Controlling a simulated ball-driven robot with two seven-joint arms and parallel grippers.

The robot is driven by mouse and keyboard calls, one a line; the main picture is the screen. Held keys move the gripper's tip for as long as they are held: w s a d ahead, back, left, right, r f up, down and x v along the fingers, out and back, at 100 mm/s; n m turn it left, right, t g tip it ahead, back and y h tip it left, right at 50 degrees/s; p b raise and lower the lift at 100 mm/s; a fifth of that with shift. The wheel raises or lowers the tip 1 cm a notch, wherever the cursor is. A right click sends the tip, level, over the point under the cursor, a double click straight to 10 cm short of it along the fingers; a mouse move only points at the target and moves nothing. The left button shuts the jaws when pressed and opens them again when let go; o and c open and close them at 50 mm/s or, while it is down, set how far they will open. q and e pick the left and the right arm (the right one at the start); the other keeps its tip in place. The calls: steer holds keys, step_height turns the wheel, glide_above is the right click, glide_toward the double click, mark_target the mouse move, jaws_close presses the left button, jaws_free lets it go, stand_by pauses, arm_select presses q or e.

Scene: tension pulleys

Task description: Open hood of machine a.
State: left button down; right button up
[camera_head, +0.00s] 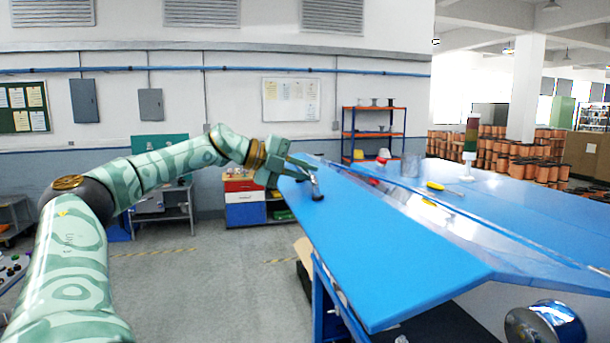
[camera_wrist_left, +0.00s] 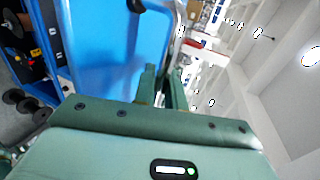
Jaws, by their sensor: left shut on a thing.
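The hood of machine a is a large blue panel (camera_head: 390,245), raised and sloping, and it also fills the upper left of the left wrist view (camera_wrist_left: 100,45). A dark handle (camera_head: 317,190) sits near its far left corner. My left gripper (camera_head: 312,170) reaches in from the left and is shut on the handle at that corner. In the left wrist view the two green fingers (camera_wrist_left: 164,76) stand close together beside the panel's edge, and the gripped part is mostly hidden. My right gripper is not in view.
A shelf rack (camera_head: 373,135) and a red and blue drawer cabinet (camera_head: 245,202) stand behind. The floor at the left (camera_head: 200,280) is clear.

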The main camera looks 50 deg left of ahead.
arm_select(q)
steer(key=shift+f, duration=0.1)
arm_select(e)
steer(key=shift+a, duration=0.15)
arm_select(q)
steer(key=c, duration=1.6)
jaws_free()
steer(key=shift+o, duration=0.3)
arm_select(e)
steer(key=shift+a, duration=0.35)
